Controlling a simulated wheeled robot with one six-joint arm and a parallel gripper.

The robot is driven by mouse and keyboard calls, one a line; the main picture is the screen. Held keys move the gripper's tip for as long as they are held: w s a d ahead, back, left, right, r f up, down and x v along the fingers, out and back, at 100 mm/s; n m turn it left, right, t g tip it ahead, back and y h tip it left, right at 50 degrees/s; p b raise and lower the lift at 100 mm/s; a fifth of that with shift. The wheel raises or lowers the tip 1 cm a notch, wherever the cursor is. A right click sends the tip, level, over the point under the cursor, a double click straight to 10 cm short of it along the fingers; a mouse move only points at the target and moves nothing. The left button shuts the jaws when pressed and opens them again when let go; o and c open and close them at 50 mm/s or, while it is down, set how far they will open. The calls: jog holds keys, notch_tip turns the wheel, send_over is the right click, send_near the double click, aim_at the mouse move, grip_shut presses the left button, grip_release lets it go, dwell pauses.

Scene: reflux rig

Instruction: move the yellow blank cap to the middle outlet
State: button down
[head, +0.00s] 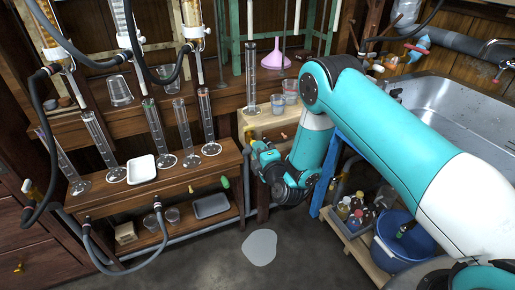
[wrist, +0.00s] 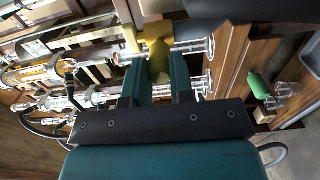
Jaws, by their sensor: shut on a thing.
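The yellow blank cap (wrist: 156,52) is between the two teal fingers of my gripper (wrist: 158,85) in the wrist view, with its wider end beyond the fingertips. In the head view, my gripper (head: 258,150) is at the right end of the wooden bench, and a small yellow part (head: 249,135) shows at its tip. The gripper is shut on the cap. A dark pipe or hose (wrist: 225,10) shows close behind the cap; I cannot tell whether they touch. I cannot tell which fitting is the middle outlet.
The wooden bench (head: 200,172) carries several glass cylinders and a white tray (head: 141,169). Dark hoses (head: 100,243) loop down at the front left. A blue bucket (head: 396,238) and a crate of bottles (head: 355,218) stand at the right. The floor in front is clear around a grey puddle (head: 259,247).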

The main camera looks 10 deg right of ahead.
jog(key=shift+w+p, duration=0.25)
jog(key=shift+p, duration=0.2)
dwell(0.5)
jog(key=c, duration=0.9)
grip_release()
